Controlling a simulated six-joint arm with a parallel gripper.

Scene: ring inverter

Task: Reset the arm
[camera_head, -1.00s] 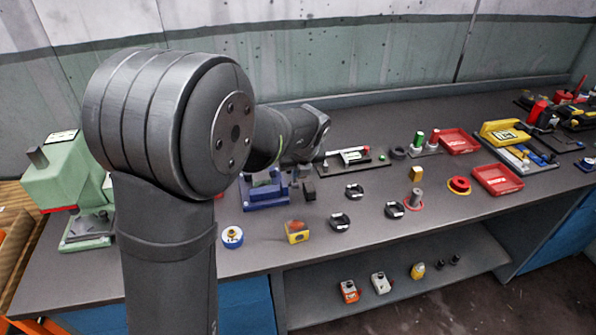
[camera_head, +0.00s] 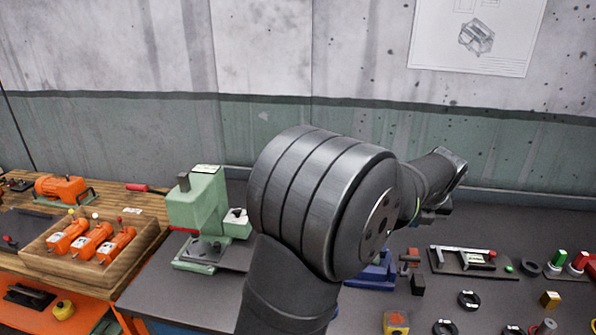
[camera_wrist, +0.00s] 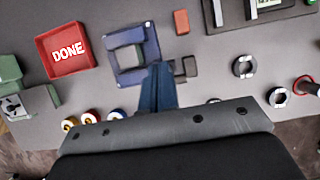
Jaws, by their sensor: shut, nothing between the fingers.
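My arm (camera_head: 325,205) stands in front of the bench in the head view, its forearm reaching back and right above the bench. In that view I cannot make out my fingertips. In the wrist view my gripper (camera_wrist: 158,72) shows two blue fingers pressed together, with nothing between them. The fingertips appear over or just beside the right edge of a blue fixture (camera_wrist: 149,30) with a grey block (camera_wrist: 127,58) in it. I cannot tell their height above the bench.
A red tray marked DONE (camera_wrist: 66,48) lies left of the fixture in the wrist view. Black rings (camera_wrist: 243,67) (camera_wrist: 277,96) lie to the right. A green machine (camera_head: 200,205) stands left of my arm. A wooden tray (camera_head: 90,245) holds orange units.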

